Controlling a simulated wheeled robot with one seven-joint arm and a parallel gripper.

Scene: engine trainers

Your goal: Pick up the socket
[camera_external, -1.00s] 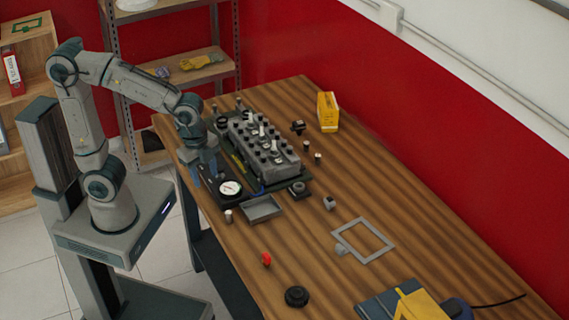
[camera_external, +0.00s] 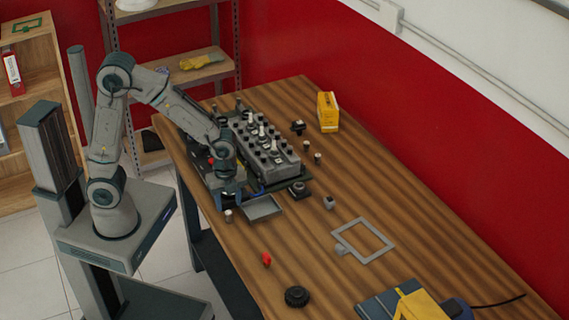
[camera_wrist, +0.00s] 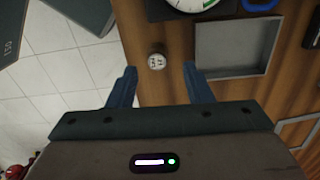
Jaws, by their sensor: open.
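A small round metal socket (camera_external: 228,215) stands on the wooden table near its left edge, beside the grey tray. In the wrist view the socket (camera_wrist: 157,61) shows its pale end, with dark marks on it. My gripper (camera_wrist: 160,72) is open, and its two blue fingers point toward the socket, which appears between and just beyond their tips. Nothing is held. In the external view my gripper (camera_external: 230,197) is low over the near end of the engine board, just above the socket in the picture. The gap between fingers and socket is hard to judge.
The shallow grey tray (camera_wrist: 237,48) is close to the right finger. A white dial gauge (camera_wrist: 190,3) lies past the socket. The engine block (camera_external: 265,150) stands behind my gripper. Several small parts, a red piece (camera_external: 266,260) and a black knob (camera_external: 297,297) lie on the table.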

